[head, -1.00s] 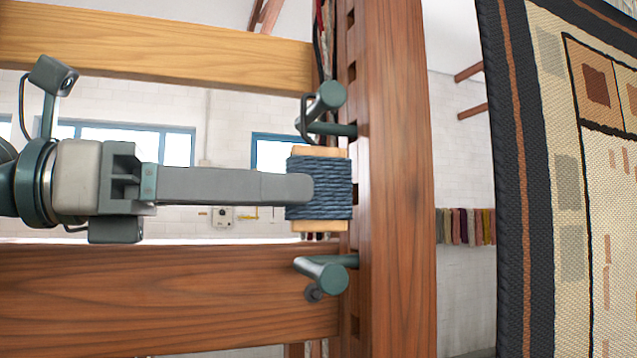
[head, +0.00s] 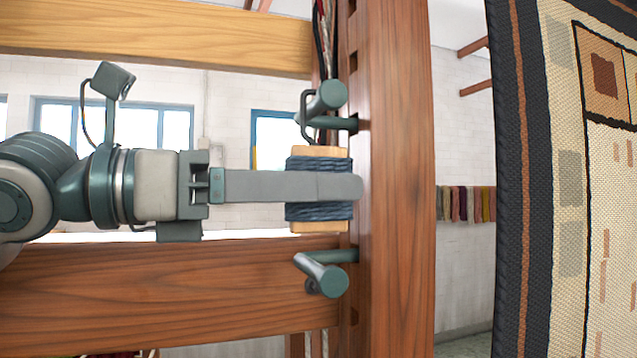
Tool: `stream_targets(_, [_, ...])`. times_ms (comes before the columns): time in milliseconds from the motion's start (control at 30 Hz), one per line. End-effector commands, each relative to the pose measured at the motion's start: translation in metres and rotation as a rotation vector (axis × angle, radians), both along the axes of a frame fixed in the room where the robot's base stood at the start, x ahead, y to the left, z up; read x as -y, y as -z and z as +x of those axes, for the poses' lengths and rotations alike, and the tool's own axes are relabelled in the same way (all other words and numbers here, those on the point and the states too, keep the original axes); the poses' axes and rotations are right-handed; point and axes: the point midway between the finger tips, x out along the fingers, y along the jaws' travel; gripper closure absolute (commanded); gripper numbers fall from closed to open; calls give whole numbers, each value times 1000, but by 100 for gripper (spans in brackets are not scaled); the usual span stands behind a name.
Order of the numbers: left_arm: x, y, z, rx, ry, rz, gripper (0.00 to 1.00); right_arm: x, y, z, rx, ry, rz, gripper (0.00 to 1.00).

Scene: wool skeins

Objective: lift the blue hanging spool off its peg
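The blue spool (head: 318,212), blue yarn wound on a pale wooden core, hangs upright beside the reddish wooden post. A dark wire loop (head: 306,112) above it passes around the upper teal peg (head: 330,97). My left gripper (head: 345,187) comes in level from the left. Its near finger lies across the front of the spool's middle, with its tip past the spool's right side and over the post's edge. The far finger is hidden, so I cannot tell whether the fingers touch the yarn. My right gripper is out of view.
A lower teal peg (head: 322,275) sticks out of the post (head: 395,260) below the spool. Wooden beams run left of the post, above (head: 150,35) and below (head: 170,290) my arm. A patterned woven rug (head: 565,180) hangs at the right.

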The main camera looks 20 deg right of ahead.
Motion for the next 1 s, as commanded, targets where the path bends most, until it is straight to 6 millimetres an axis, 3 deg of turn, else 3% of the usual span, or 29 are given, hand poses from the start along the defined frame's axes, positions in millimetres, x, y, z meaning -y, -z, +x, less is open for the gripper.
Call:
stream_targets(200, [0,0,0,0,0,0,63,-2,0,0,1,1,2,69])
stream_targets(367, [0,0,0,0,0,0,100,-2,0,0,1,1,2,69])
stream_targets(1000, [-4,-7,2,2,-2,-1,100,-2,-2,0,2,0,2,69])
